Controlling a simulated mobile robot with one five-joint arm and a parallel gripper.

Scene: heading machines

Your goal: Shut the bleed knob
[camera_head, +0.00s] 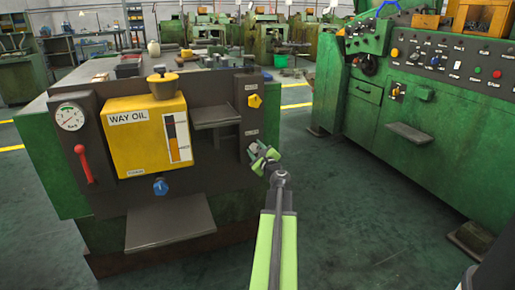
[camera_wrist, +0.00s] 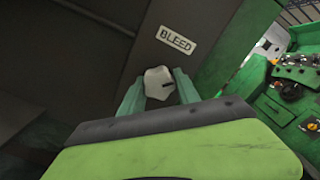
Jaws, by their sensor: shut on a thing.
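The bleed knob (camera_wrist: 158,80) is a pale grey, faceted knob with a dark slot mark, just below the white BLEED label (camera_wrist: 176,40) on a dark panel. My gripper (camera_wrist: 160,90) is shut on it, with one green finger at each side of the knob. In the head view my gripper (camera_head: 262,155) is at the right edge of the green machine's dark front panel (camera_head: 215,165), and it hides the knob there.
A yellow knob (camera_head: 255,101) sits above my gripper on the same strip. To the left are a small shelf (camera_head: 214,116), a yellow WAY OIL tank (camera_head: 130,140), a blue knob (camera_head: 160,186) and a red lever (camera_head: 84,163). Open floor (camera_head: 330,200) separates this from another green machine (camera_head: 440,130).

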